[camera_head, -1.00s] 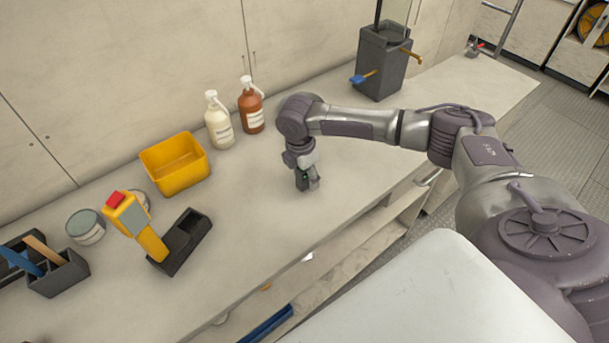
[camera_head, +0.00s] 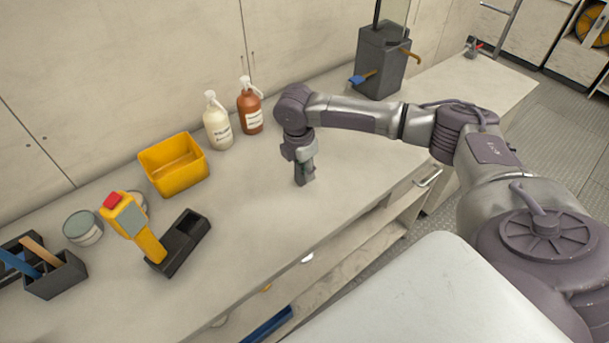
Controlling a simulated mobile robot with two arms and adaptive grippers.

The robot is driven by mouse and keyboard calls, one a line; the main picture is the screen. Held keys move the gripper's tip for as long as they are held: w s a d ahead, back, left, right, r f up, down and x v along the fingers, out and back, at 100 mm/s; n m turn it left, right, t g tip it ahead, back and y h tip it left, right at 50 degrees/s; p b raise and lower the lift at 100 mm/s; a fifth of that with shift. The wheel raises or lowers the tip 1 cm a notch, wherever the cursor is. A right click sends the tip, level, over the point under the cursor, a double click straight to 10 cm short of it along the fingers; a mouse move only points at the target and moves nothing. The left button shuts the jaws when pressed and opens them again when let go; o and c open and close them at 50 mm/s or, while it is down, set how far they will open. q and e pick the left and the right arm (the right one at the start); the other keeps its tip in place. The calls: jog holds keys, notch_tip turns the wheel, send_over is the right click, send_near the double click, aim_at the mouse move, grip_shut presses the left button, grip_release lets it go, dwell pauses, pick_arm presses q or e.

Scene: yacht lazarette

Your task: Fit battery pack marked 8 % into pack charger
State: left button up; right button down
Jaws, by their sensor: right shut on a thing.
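My right gripper (camera_head: 304,178) points down over the bare middle of the counter. It is shut on a small dark block that looks like a battery pack, mostly hidden by the fingers. No 8 % mark can be read. A black holder with open bays, which looks like the pack charger (camera_head: 184,244), sits on the counter to the left of the gripper, well apart from it. A yellow handheld device (camera_head: 130,222) with a red top and grey face stands tilted at the holder's left end. My left gripper is out of view.
A yellow bin (camera_head: 173,165), a white bottle (camera_head: 218,125) and a brown bottle (camera_head: 250,108) stand along the back. A tin (camera_head: 83,228) and a dark tool caddy (camera_head: 55,277) are at left. The counter (camera_head: 250,220) between gripper and holder is clear.

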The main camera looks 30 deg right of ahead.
jog(key=s+d+r+b, duration=0.2)
jog(key=s+d+r, duration=0.1)
jog(key=s+r, duration=0.65)
jog(key=s+a+m, duration=0.2)
jog(key=a+m, duration=0.6)
jog(key=m, duration=0.1)
jog(key=s+a+m+g+y, duration=0.1)
jog(key=s+a+m, duration=0.2)
jog(key=a+m, duration=0.5)
jog(key=shift+s+a+f+m, duration=0.2)
jog(key=shift+a+m, duration=0.05)
jog(key=shift+m, duration=0.75)
jog(key=shift+d, duration=0.1)
